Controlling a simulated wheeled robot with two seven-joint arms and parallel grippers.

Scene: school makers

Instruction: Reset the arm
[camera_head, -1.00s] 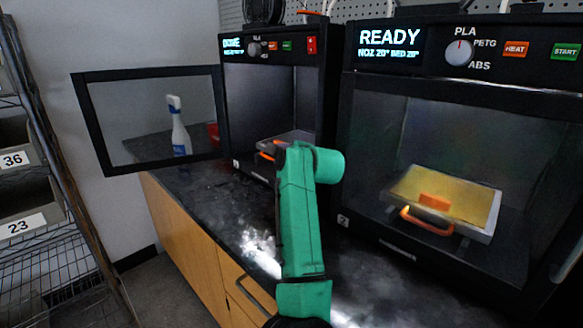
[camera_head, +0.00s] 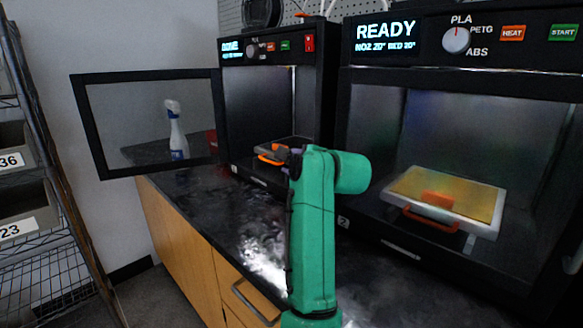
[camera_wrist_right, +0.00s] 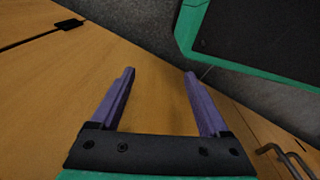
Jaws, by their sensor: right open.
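My right gripper (camera_wrist_right: 158,85) shows in the right wrist view with its two purple fingers spread wide and nothing between them. It hangs in front of a wooden cabinet front (camera_wrist_right: 150,60). In the head view a green arm of mine rises from the bottom centre, in front of the black counter (camera_head: 200,205). A small purple part shows beside its upper joint, but I cannot make out a gripper there. My left gripper is not seen.
The left printer (camera_head: 270,95) has its framed door (camera_head: 90,130) swung open to the left. The right printer (camera_head: 365,120) reads READY and holds a yellow-topped plate (camera_head: 455,195) with an orange handle. A spray bottle (camera_head: 177,140) stands on the counter. A wire shelf (camera_head: 45,255) is at left.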

